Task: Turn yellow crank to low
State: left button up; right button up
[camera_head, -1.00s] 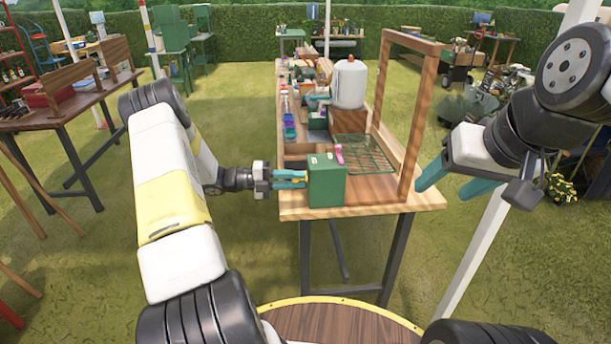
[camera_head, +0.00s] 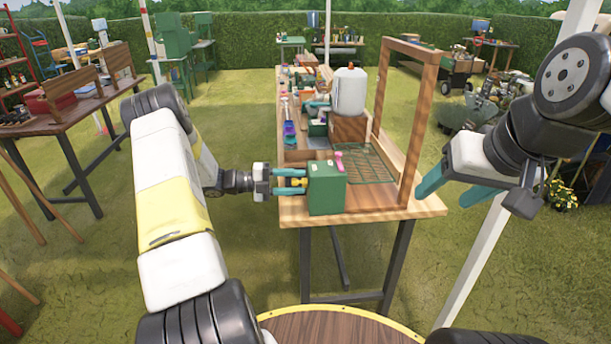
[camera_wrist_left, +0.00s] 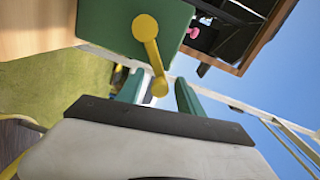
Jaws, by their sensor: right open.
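A yellow crank (camera_wrist_left: 152,58) sits on the side of a green box (camera_head: 328,190) on the front left corner of the wooden table. In the left wrist view, its hub is on the box face (camera_wrist_left: 110,25) and its arm runs down to a round knob. My left gripper (camera_head: 290,182) is at the left side of the box, its teal fingers apart. In the left wrist view, the knob lies between the fingertips (camera_wrist_left: 159,92), with gaps visible on both sides. In the head view the crank is mostly hidden by the fingers. My right gripper (camera_head: 450,192) is open and empty, right of the table.
A wooden frame (camera_head: 418,125) stands on the table's right side. A pink item (camera_head: 339,160) is behind the box, near a wire rack (camera_head: 368,165). A white tank (camera_head: 350,90) stands further back. Open grass (camera_head: 235,130) lies left of the table.

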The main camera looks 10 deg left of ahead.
pick_arm(q)
jog(key=shift+f, duration=0.1)
jog(key=v, duration=0.7)
jog(key=shift+a, duration=0.35)
jog(key=shift+s, duration=0.15)
